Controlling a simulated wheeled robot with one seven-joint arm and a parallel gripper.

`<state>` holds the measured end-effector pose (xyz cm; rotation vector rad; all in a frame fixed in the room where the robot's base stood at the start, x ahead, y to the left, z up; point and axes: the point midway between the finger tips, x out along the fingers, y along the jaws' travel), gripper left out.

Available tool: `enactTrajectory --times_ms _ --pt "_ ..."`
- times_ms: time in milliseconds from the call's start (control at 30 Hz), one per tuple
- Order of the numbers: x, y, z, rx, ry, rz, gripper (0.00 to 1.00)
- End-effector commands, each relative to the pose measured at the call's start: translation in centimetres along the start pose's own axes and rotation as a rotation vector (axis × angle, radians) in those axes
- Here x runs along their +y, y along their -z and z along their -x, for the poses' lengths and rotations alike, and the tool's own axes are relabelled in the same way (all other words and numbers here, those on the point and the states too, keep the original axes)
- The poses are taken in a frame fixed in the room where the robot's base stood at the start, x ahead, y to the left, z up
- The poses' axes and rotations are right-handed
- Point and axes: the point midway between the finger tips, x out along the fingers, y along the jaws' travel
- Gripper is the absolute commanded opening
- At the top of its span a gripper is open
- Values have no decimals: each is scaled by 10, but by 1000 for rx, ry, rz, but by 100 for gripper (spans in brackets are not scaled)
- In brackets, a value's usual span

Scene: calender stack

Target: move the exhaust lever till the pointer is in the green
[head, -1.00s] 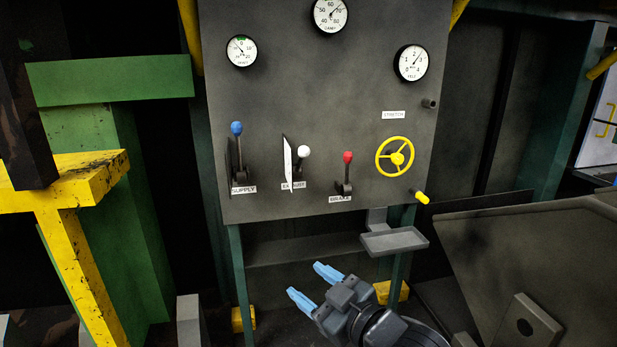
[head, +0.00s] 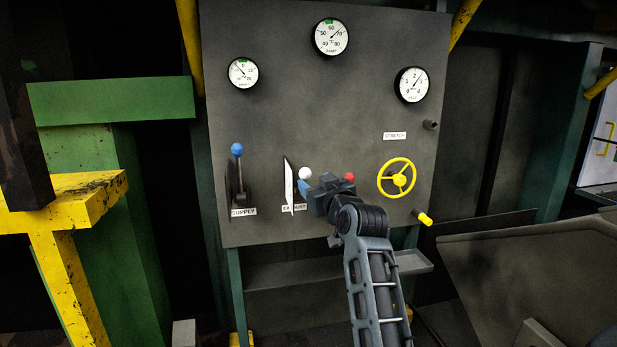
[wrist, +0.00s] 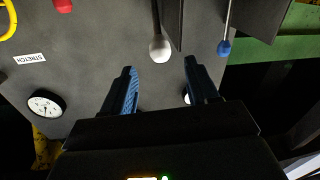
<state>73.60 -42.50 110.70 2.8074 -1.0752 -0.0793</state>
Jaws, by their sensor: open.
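The exhaust lever's white knob (head: 305,173) stands on the panel above the EXHAUST label (head: 291,208), just right of a thin upright plate (head: 288,178). In the wrist view the white knob (wrist: 159,48) and its dark rod hang just beyond the gap between my fingertips. My gripper (head: 303,188) is open at the panel, close to the knob; I cannot tell whether it touches. It also shows open in the wrist view (wrist: 159,68). The left gauge (head: 242,73) has a green mark at top; its pointer leans upper left. The middle gauge (head: 330,37) has green at top; its pointer leans upper right.
The blue supply lever (head: 237,149) is left of the plate. The red brake knob (head: 349,177) is just right of my gripper, its lower part hidden by my arm. The yellow handwheel (head: 397,178) and right gauge (head: 411,85) are farther right. A yellow post (head: 62,205) stands left.

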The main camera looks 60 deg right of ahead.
Motion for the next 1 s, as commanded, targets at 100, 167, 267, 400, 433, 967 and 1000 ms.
enactTrajectory --times_ms 100,167,267,400,433,967,1000 --pt "1 2 -20 1 -2 -2 59" --pt "1 2 -29 0 -1 -3 59" --pt "0 1 -42 0 -1 -2 59" --pt "1 1 -54 0 -2 0 59" --pt "1 1 -55 1 -1 1 59" --pt "0 0 -57 1 -1 1 38" --pt "0 0 -57 1 -1 1 34"
